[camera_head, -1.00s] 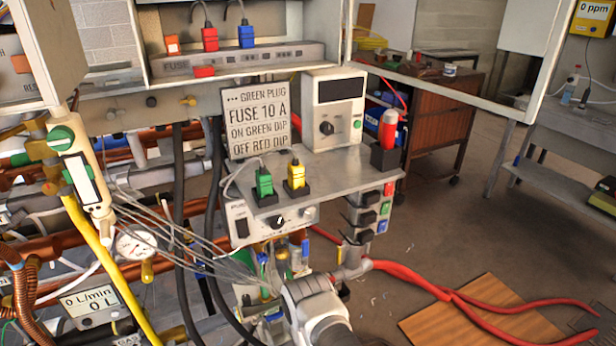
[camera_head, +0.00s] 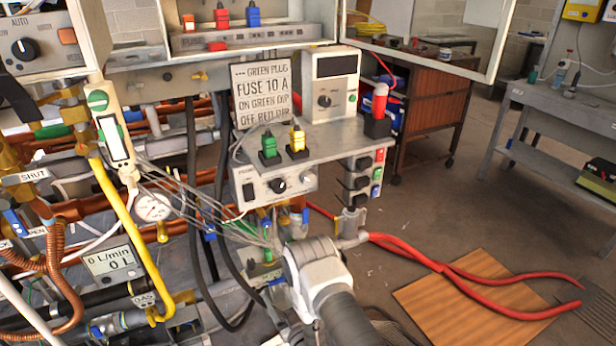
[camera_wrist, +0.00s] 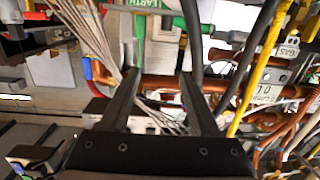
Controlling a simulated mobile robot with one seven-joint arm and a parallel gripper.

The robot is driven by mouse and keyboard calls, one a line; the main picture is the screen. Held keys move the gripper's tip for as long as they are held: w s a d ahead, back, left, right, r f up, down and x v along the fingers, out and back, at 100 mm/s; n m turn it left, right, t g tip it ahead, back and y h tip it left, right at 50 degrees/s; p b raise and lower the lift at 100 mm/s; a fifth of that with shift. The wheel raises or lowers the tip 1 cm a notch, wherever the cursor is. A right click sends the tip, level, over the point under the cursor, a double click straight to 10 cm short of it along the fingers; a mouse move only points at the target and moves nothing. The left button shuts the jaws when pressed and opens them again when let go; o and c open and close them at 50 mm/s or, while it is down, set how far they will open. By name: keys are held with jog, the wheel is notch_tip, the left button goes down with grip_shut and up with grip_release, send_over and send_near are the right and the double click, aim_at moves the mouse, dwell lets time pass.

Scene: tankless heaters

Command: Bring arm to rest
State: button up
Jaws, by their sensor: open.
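My gripper (camera_wrist: 158,95) shows in the wrist view with its two dark fingers apart and nothing between them. Copper pipes and a bundle of thin grey wires (camera_wrist: 170,122) lie beyond the fingertips. In the head view my white and grey arm reaches in from the bottom centre, below the small shelf. The gripper's fingers cannot be made out in the head view.
The shelf (camera_head: 340,138) carries a green plug (camera_head: 269,146), a yellow plug (camera_head: 297,140) and a meter box (camera_head: 331,85). A yellow pipe (camera_head: 125,220), black cables and copper pipes crowd the left. Open floor lies beyond.

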jog(key=w+d+r+m+g+h, duration=0.15)
jog(key=w+r, duration=0.25)
jog(key=r, duration=0.4)
jog(key=w+d+r+h, duration=0.2)
jog(key=w+d+r, duration=0.1)
jog(key=r, duration=0.4)
jog(key=w+d+r+g+h, duration=0.15)
jog(key=w+r, duration=0.25)
jog(key=r, duration=0.4)
jog(key=s+d+r+m+g+h, duration=0.1)
jog(key=s+d+r, duration=0.5)
jog(key=s+r, duration=0.25)
jog(key=s+d+r+m+g+h, duration=0.1)
jog(key=s+d+r+m+g, duration=0.1)
jog(key=s+d+r, duration=0.65)
jog(key=s+d+r+m+g+h, duration=0.1)
jog(key=s+r+g, duration=0.1)
jog(key=s, duration=0.8)
jog(key=s+d+r+g, duration=0.1)
jog(key=s+r, duration=0.2)
jog(key=s, duration=0.7)
notch_tip(320, 180, up, 14)
jog(key=s+p, duration=0.1)
jog(key=p, duration=1.3)
